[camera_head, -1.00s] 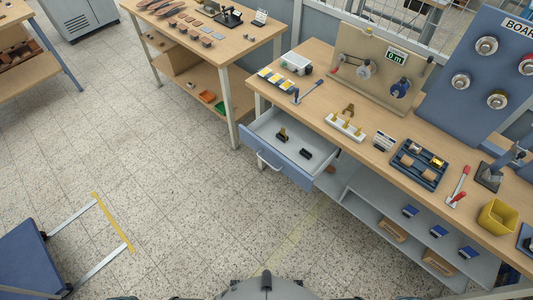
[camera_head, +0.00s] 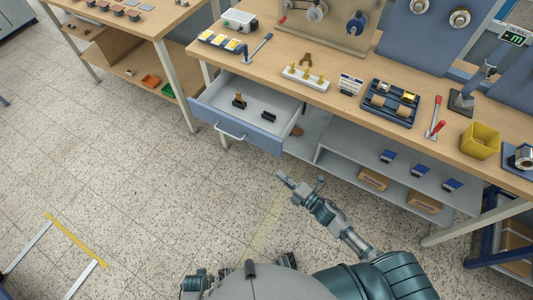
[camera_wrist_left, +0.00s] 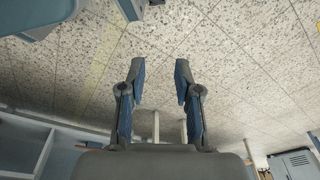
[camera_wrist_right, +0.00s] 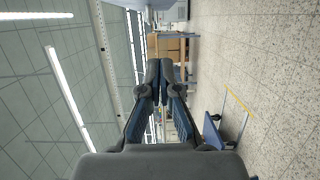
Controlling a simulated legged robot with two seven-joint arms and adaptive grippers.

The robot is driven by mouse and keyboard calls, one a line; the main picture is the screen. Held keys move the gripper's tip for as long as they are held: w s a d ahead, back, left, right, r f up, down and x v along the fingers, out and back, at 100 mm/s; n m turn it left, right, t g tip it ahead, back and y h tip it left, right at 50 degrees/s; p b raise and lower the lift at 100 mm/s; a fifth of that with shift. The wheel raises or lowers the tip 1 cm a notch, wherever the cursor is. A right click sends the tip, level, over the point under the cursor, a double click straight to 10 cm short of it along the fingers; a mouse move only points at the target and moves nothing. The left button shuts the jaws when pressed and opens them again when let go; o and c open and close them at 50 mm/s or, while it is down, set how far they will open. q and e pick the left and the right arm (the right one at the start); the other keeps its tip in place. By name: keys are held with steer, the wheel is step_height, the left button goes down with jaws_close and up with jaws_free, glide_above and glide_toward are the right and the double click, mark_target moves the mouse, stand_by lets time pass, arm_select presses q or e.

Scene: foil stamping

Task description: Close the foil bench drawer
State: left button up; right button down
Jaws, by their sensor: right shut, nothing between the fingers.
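The foil bench drawer (camera_head: 262,142) is pulled out of the left end of the workbench. It has a blue front with a pale bar handle (camera_head: 229,133). Two small dark items, one with a brass part (camera_head: 239,101), lie inside it. My right gripper (camera_head: 281,176) is shut and empty, in front of and below the drawer, apart from the handle. In the right wrist view its fingers (camera_wrist_right: 159,68) are together. My left gripper (camera_wrist_left: 160,68) is open and empty over the speckled floor in the left wrist view. In the head view its fingers do not show.
The workbench top (camera_head: 330,98) carries a blue tray (camera_head: 390,105), a yellow bin (camera_head: 480,141) and several tools. A lower shelf (camera_head: 400,182) holds boxes right of the drawer. A second table (camera_head: 145,25) stands left. The floor (camera_head: 120,170) before the drawer is clear.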

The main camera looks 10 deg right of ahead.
arm_select(q)
steer(key=shift+w+r, duration=0.35)
steer(key=shift+r, duration=0.2)
arm_select(e)
steer(key=w+a, duration=0.3)
steer(key=w, duration=0.8)
steer(key=shift+w+r, duration=0.15)
steer(key=shift+r, duration=0.15)
arm_select(q)
steer(key=shift+s, duration=0.1)
arm_select(e)
steer(key=shift+w+d, duration=0.1)
